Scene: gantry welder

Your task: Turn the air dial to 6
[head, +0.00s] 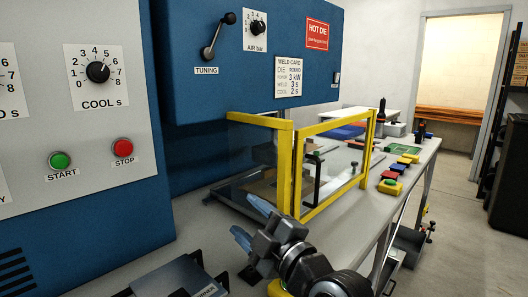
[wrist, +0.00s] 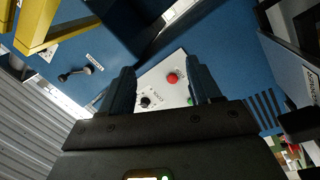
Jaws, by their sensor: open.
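The air dial (head: 258,28) is a black knob on a white numbered plate labelled "AIR bar", high on the blue machine front in the head view. Its pointer is too small to read surely. My gripper (head: 252,223) is low in the head view, in front of the yellow-framed guard, well below and apart from the dial. In the wrist view my gripper (wrist: 161,72) shows two dark blue fingers spread apart with nothing between them. Behind them is the panel with the start and stop buttons, not the air dial.
A tuning lever (head: 217,36) sticks out left of the air dial. The yellow-framed clear guard (head: 297,170) stands on the bench below. The cool dial (head: 98,72), green start button (head: 59,160) and red stop button (head: 123,147) are at left. Coloured blocks (head: 390,187) lie at right.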

